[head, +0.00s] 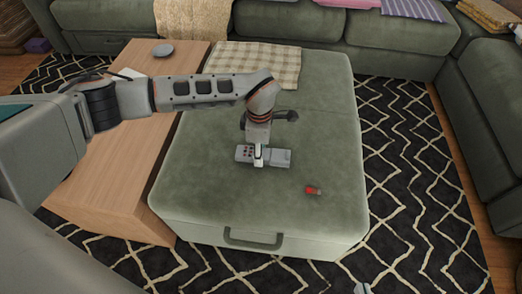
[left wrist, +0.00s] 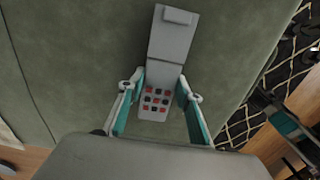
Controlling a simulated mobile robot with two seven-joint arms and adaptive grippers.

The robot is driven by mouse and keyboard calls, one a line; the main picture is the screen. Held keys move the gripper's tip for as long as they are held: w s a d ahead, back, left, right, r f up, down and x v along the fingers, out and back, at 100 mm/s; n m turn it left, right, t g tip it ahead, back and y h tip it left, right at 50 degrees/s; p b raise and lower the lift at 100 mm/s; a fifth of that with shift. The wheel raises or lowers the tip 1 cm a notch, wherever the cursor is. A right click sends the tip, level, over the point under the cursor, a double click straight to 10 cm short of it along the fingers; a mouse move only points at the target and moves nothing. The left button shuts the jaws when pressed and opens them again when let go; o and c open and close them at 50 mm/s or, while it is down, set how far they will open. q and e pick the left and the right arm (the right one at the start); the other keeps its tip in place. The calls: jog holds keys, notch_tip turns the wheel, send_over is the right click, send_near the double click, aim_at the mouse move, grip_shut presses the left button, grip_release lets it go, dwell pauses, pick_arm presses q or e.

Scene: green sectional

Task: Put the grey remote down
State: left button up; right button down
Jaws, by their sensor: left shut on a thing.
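The grey remote (head: 279,158) has red and dark buttons and is over the green ottoman (head: 215,200), near its middle. I cannot tell whether it touches the cushion. My left gripper (head: 259,158) points down and is shut on the remote. In the left wrist view the remote (left wrist: 172,45) lies between the two teal-sided fingers (left wrist: 160,88), its button end nearer the palm. A small grey tip at the bottom edge appears to be my right gripper (head: 362,288); its fingers are not clear.
A small red object (head: 313,190) lies on the ottoman, right of the remote. A checked cloth (head: 255,62) covers the back. A wooden table (head: 125,165) stands at the left with a grey disc (head: 163,50). The ottoman's front and right are mostly clear.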

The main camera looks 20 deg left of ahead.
pick_arm(q)
jog(key=o, duration=1.3)
jog(key=shift+c, duration=0.2)
pick_arm(e)
jog(key=shift+s+d+f, duration=0.1)
jog(key=shift+s+f, duration=0.2)
jog(key=shift+f, duration=0.15)
pick_arm(q)
jog(key=r, duration=0.2)
jog(key=r+p, duration=0.1)
jog(key=r, duration=0.1)
jog(key=r+p, duration=0.1)
jog(key=shift+w+r, duration=0.3)
jog(key=shift+r, duration=0.1)
notch_tip(320, 180, up, 6)
jog(key=p, duration=0.2)
jog(key=shift+s+r, duration=0.2)
jog(key=shift+s, duration=0.1)
pick_arm(e)
jog(key=shift+n+g+h, duration=0.5)
jog(key=shift+n, duration=0.1)
jog(key=d, duration=0.1)
jog(key=s+d+f, duration=0.1)
jog(key=d+f, duration=0.1)
jog(key=shift+s+d+f, duration=0.25)
jog(key=shift+s, duration=0.1)
